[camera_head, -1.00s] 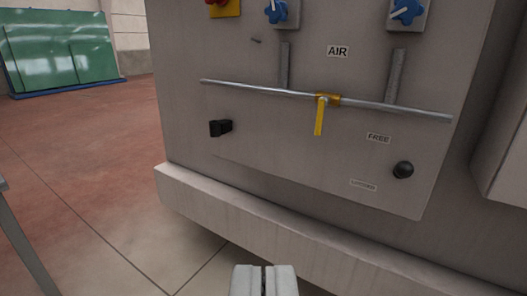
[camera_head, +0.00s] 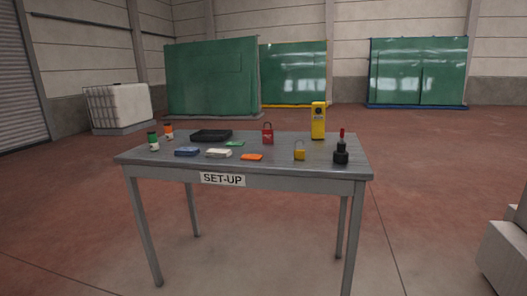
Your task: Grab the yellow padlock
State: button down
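The yellow padlock (camera_head: 299,154) stands upright near the front right of a grey table (camera_head: 140,156) labelled SET-UP, its grey shackle on top. A black object with a red top (camera_head: 341,150) stands just to its right. A red padlock (camera_head: 267,136) stands behind it to the left. A tall yellow device (camera_head: 318,121) stands behind it to the right. My gripper is not in view now, so I cannot see its state.
The table also holds an orange flat item (camera_head: 251,157), a white item (camera_head: 218,153), a blue item (camera_head: 187,151), a black tray (camera_head: 211,135) and small bottles (camera_head: 153,141) at left. Open floor surrounds it. A pale block (camera_head: 503,258) stands at right.

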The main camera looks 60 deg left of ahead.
aim_at(299, 154)
jog(key=u, duration=1.45)
